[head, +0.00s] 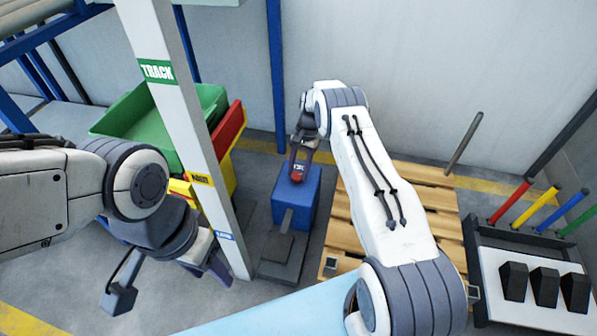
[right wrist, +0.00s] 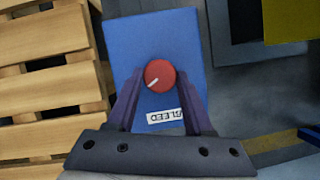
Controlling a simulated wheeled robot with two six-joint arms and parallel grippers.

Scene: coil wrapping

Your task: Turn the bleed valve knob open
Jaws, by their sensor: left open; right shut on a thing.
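The bleed valve knob (right wrist: 159,75) is red and round with a white pointer line. It sits on a blue box (right wrist: 131,39) with a white label reading BLEED (right wrist: 167,116), upside down in the right wrist view. In the head view the knob (head: 297,175) is on top of the blue box (head: 300,201). My right gripper (right wrist: 157,85) is shut on the knob, one finger on each side. My right gripper (head: 299,166) reaches down onto it in the head view. My left gripper (head: 172,288) is open and empty at the lower left, apart from the box.
A white post (head: 187,120) marked TRACK stands between my left arm and the box. Green (head: 150,125) and red (head: 229,130) bins are behind it. A wooden pallet (head: 342,230) lies right of the box. A rack with coloured rods (head: 535,262) stands far right.

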